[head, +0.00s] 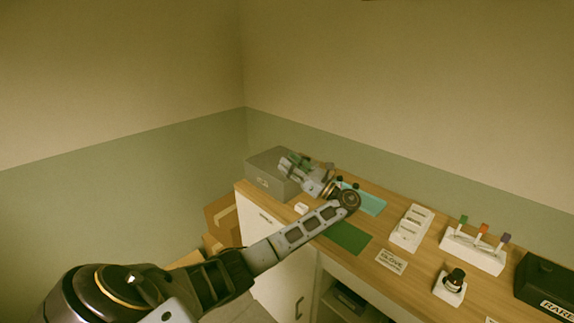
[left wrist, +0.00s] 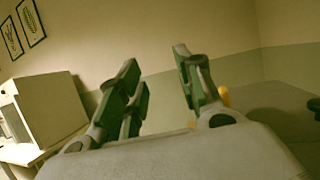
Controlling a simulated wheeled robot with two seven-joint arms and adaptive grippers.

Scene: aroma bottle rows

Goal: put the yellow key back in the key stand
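The white key stand (head: 472,252) is on the counter at the right in the head view. It holds a green key (head: 463,220), an orange key (head: 483,229) and a purple key (head: 506,239). No yellow key shows clearly in the head view. My left gripper (head: 290,161) is at the far left of the counter, by the grey box. In the left wrist view its green-padded fingers (left wrist: 162,92) are apart with nothing between them. A small yellow thing (left wrist: 224,96) is partly hidden behind the right finger; I cannot tell whether it is the key. My right gripper is out of view.
The grey box (head: 268,172) stands at the counter's left end. A teal mat (head: 371,203), a green mat (head: 348,238), a white slotted holder (head: 411,228), a label card (head: 391,261), a dark bottle on a white base (head: 450,287) and a black box (head: 546,279) occupy the counter.

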